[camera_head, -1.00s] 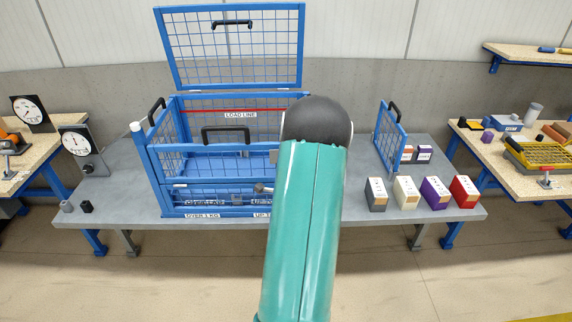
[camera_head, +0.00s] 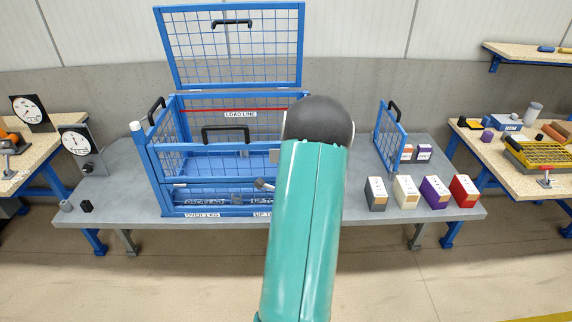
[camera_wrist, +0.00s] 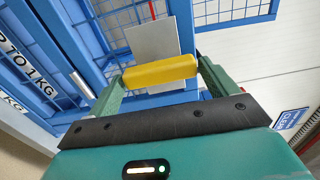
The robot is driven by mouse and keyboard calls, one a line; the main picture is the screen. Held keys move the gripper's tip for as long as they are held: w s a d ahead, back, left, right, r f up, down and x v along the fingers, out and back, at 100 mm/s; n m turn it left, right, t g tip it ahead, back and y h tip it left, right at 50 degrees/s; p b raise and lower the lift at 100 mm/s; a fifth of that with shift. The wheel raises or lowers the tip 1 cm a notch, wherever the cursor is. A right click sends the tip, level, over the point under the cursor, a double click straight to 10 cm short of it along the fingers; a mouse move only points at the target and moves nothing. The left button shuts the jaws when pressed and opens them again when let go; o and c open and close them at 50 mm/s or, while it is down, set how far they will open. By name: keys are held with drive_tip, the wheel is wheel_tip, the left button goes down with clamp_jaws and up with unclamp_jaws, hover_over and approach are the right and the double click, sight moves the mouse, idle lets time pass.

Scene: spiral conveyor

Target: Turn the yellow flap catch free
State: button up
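The yellow flap catch (camera_wrist: 160,72) is a bar lying crosswise between the two green fingers of my gripper (camera_wrist: 160,76) in the wrist view. Its two ends meet the inner sides of the fingers, which stand wide apart with the bar between them. A flat grey plate (camera_wrist: 153,40) stands just behind the bar, against the blue mesh frame. In the head view my teal arm hides the gripper and the catch, at the right front of the blue cage (camera_head: 165,212).
The cage lid (camera_head: 230,88) stands raised at the back. A blue mesh gate (camera_head: 388,138) stands open on the right. Several coloured boxes (camera_head: 435,192) stand on the grey table's right side. A dial gauge (camera_head: 75,142) stands left. The table front left of the cage is mostly clear.

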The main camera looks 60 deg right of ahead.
drive_tip(key=shift+o, duration=0.9)
drive_tip(key=v, duration=1.3)
drive_tip(key=shift+s+a, duration=0.2)
drive_tip(key=shift+a, duration=0.15)
